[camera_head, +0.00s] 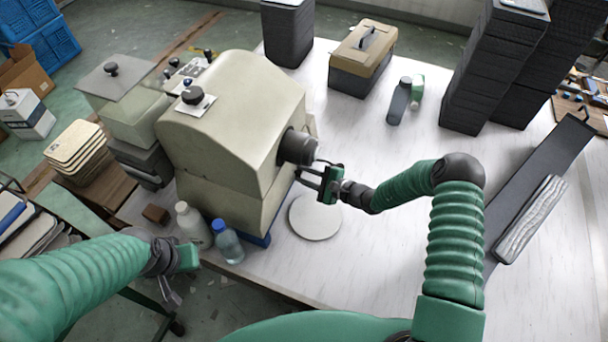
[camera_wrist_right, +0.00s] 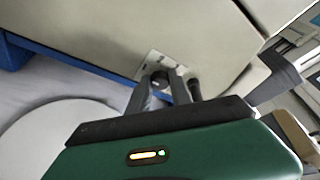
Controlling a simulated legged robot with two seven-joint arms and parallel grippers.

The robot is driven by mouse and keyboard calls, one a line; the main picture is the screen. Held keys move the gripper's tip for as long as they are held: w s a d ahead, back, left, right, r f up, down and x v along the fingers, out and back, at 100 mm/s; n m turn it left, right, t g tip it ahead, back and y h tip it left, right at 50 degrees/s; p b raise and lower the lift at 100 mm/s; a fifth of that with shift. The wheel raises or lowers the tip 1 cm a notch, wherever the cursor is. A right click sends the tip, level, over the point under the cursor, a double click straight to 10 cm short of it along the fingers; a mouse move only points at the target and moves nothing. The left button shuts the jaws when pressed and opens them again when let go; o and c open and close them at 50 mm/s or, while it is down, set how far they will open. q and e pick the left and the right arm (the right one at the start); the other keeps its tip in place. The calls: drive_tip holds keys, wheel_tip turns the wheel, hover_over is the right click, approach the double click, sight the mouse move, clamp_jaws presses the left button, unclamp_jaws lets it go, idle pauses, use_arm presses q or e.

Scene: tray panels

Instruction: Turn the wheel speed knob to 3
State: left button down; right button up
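The beige machine (camera_head: 235,105) stands on the white table, with a dark cylinder (camera_head: 297,147) on its right face. My right gripper (camera_head: 303,175) is at that face, just below the cylinder, its fingers apart and pointing at the machine. In the right wrist view, a small pale plate (camera_wrist_right: 150,65) with a dark knob (camera_wrist_right: 160,78) is on the machine face. The knob shows between the fingertips; I cannot tell whether they touch it. The knob's marks are not readable. My left gripper (camera_head: 178,275) hangs at the lower left, away from the machine; its opening is unclear.
A round white disc (camera_head: 315,217) lies below my right gripper. A white bottle (camera_head: 193,225) and a clear blue bottle (camera_head: 227,241) stand by the machine's front. Another black knob (camera_head: 192,95) sits on top of the machine. Tall black stacks (camera_head: 490,70) stand at the right.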

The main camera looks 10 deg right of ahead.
drive_tip(key=shift+d+f, duration=0.2)
drive_tip(key=shift+d, duration=0.05)
clamp_jaws()
drive_tip(key=shift+s, duration=0.1)
drive_tip(key=shift+w+d+f+m+g+y+b, duration=0.15)
drive_tip(key=shift+m+g+y+b, duration=0.95)
drive_tip(key=shift+m+b, duration=1.45)
drive_tip(key=shift+w+f+m+g+y+b, duration=0.15)
drive_tip(key=shift+m+g+y+b, duration=1.3)
drive_tip(key=shift+m, duration=1.95)
drive_tip(key=shift+w+d+f+m+g+y+b, duration=0.15)
drive_tip(key=shift+m+g+y+b, duration=0.6)
drive_tip(key=shift+m+b, duration=1.95)
drive_tip(key=shift+r+m, duration=0.15)
drive_tip(key=shift+m, duration=0.2)
